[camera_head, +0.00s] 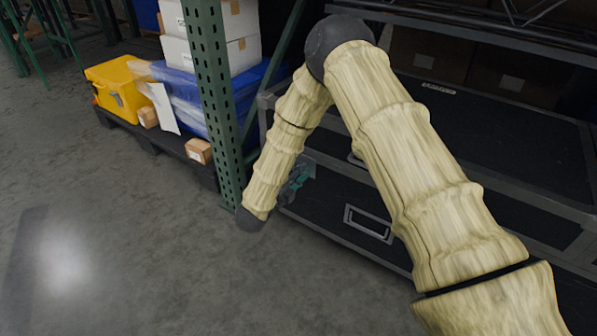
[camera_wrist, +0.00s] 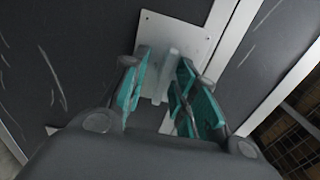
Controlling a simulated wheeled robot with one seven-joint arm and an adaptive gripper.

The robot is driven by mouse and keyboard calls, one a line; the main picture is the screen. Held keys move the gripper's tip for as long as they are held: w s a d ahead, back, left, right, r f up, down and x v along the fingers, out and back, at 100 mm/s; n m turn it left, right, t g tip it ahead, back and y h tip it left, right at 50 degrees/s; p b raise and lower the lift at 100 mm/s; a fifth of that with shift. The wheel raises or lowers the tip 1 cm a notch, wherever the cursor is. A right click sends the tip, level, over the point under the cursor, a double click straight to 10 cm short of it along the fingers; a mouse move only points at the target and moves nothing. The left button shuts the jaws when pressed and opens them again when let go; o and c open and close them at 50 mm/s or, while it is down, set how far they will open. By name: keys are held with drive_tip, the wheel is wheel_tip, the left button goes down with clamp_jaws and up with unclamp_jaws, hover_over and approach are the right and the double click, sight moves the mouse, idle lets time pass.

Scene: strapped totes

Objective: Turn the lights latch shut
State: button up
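The latch shows in the wrist view as a square silver plate (camera_wrist: 188,31) with a narrow grey upright tab (camera_wrist: 166,72). It sits on a black case (camera_wrist: 75,60) beside a metal edge strip. My gripper (camera_wrist: 165,66) has its two teal fingers apart, one on each side of the tab. I cannot tell whether either finger touches it. In the head view my gripper (camera_head: 297,184) is at the left end of the black case (camera_head: 335,205), just right of the green post. The latch is hidden there by my arm and gripper.
A green perforated rack post (camera_head: 212,90) stands close left of my arm. The case front has a recessed handle (camera_head: 368,223). A pallet holds a yellow bin (camera_head: 117,92), blue-wrapped goods (camera_head: 185,95) and small boxes. The grey floor at the left is clear.

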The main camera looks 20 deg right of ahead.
drive_tip(key=v, duration=1.2)
idle(0.5)
drive_tip(key=s+d+f+n+g+y+p, duration=0.1)
drive_tip(key=s+d+f+n+y, duration=0.1)
drive_tip(key=s+f+n+y, duration=0.55)
drive_tip(key=s+d+f+n+g+y+p, duration=0.1)
drive_tip(key=s+d+f+n+y, duration=0.3)
drive_tip(key=f+n, duration=0.65)
drive_tip(key=s+d+f+n+g+y, duration=0.1)
drive_tip(key=s+f+n+g, duration=0.15)
drive_tip(key=s, duration=0.75)
drive_tip(key=s+d+f+n+g+y+p, duration=0.1)
drive_tip(key=s+n+g, duration=0.3)
drive_tip(key=s, duration=0.6)
drive_tip(key=s+d+f+n+g+y, duration=0.1)
drive_tip(key=s+f+n+g, duration=0.2)
drive_tip(key=s, duration=0.7)
wheel_tip(320, 180, up, 39)
drive_tip(key=p, duration=3.8)
drive_tip(key=shift+w+a+n, duration=0.2)
drive_tip(key=shift+w+n, duration=0.1)
drive_tip(key=shift+n, duration=0.05)
drive_tip(key=shift+r+t, duration=0.1)
drive_tip(key=shift+t, duration=0.15)
